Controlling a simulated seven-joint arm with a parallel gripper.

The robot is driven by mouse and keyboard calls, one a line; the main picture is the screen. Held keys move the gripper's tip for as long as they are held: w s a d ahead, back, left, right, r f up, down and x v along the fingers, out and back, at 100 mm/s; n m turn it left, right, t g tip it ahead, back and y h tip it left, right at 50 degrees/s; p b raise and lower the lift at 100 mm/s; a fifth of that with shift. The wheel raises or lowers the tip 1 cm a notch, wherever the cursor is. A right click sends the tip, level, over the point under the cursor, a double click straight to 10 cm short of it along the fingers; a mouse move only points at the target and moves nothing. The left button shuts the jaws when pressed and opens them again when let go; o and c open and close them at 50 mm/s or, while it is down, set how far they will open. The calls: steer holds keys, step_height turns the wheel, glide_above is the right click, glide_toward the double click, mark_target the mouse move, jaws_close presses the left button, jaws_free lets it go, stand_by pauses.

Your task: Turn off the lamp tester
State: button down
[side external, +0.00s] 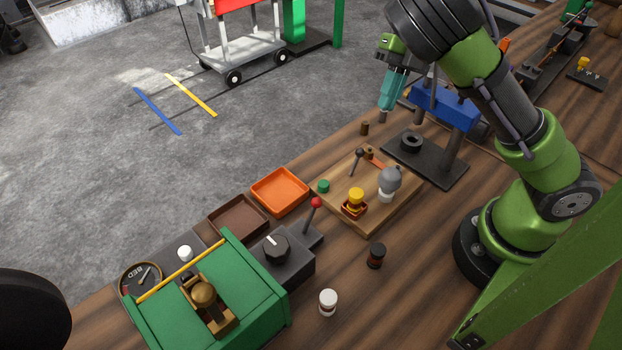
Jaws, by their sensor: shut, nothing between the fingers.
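What looks like the lamp tester is a wooden board (372,216) on the bench. The lever stands nearly upright, leaning slightly. The bulb shows no glow. My gripper (383,117) is shut and empty, pointing down above and behind the board, left of the blue block; it touches nothing that I can see.
A blue block on a dark stand (446,108) is right of my gripper. Left of the board are an orange tray (280,190), a brown tray (238,217), a dark dial box (274,252) with a red-knobbed lever (315,203), and a green case (262,308). Small jars stand in front.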

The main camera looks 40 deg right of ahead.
steer(key=x, duration=0.8)
steer(key=shift+a+f, duration=0.2)
steer(key=shift+f, duration=0.1)
steer(key=shift+a+r, duration=0.25)
steer(key=shift+a, duration=0.25)
steer(key=shift+a+r, duration=0.25)
steer(key=shift+a, duration=0.25)
steer(key=shift+a+r, duration=0.15)
steer(key=shift+a, duration=0.3)
steer(key=shift+a+r, duration=0.1)
steer(key=shift+a, duration=1.75)
steer(key=shift+r, duration=0.15)
steer(key=shift+r, duration=0.65)
